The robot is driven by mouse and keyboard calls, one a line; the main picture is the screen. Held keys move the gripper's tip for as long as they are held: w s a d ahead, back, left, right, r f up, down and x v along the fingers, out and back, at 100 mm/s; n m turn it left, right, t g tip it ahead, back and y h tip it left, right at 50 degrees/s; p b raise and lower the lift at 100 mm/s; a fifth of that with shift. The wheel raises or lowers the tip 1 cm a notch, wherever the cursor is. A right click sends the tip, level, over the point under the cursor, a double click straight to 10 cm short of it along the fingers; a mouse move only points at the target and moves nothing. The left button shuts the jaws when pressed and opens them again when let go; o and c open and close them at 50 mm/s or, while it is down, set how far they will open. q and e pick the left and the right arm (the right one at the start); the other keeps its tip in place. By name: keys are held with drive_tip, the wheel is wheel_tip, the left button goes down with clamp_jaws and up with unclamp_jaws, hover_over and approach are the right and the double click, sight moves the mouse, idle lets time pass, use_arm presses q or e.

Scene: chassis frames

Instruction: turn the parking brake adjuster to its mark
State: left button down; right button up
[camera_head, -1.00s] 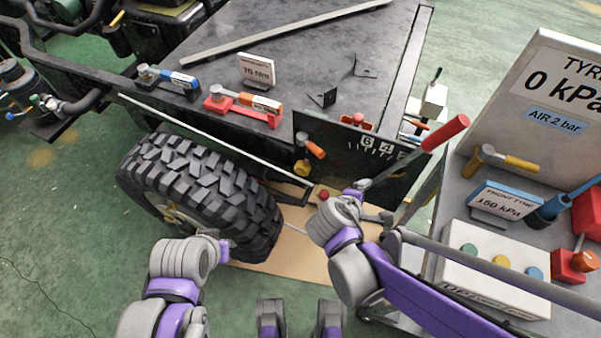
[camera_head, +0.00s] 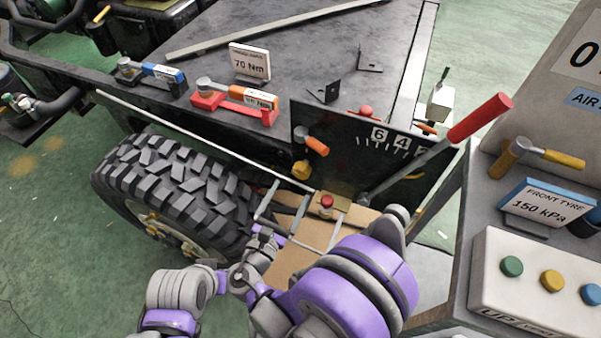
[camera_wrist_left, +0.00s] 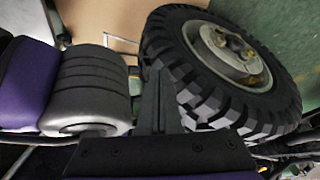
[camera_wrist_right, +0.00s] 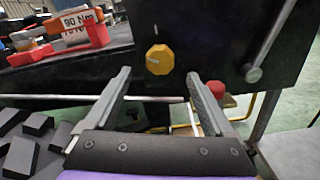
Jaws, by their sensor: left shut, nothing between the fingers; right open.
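The adjuster appears to be the yellow-orange faceted knob (camera_wrist_right: 159,60) on a black upright panel (camera_wrist_right: 195,30). A short pale mark (camera_wrist_right: 155,29) stands on the panel just above it. The knob (camera_head: 300,169) also shows in the head view, below an orange-handled tool (camera_head: 316,146). My right gripper (camera_wrist_right: 158,78) is open and empty, its fingertips pointing at the panel on either side of and just below the knob, apparently short of it. My left gripper (camera_wrist_left: 158,80) is shut and empty beside the tyre (camera_wrist_left: 185,75). Its fingers are not clear in the head view.
A lever with a red grip (camera_head: 480,118) slants across the panel at right of the knob. A red button (camera_head: 327,201) sits below. The big tyre (camera_head: 175,180) stands left. A bench with coloured buttons (camera_head: 512,267) is at right.

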sight(300, 175)
drive_tip(key=x, duration=0.7)
drive_tip(key=shift+w+d+b, duration=0.15)
drive_tip(key=shift+w+b, duration=0.2)
drive_tip(key=shift+c, duration=0.3)
drive_tip(key=c, duration=1.3)
drive_tip(key=shift+m, duration=0.4)
drive_tip(key=m, duration=0.5)
drive_tip(key=shift+m, duration=0.4)
drive_tip(key=m, duration=0.5)
drive_tip(key=shift+f, duration=0.1)
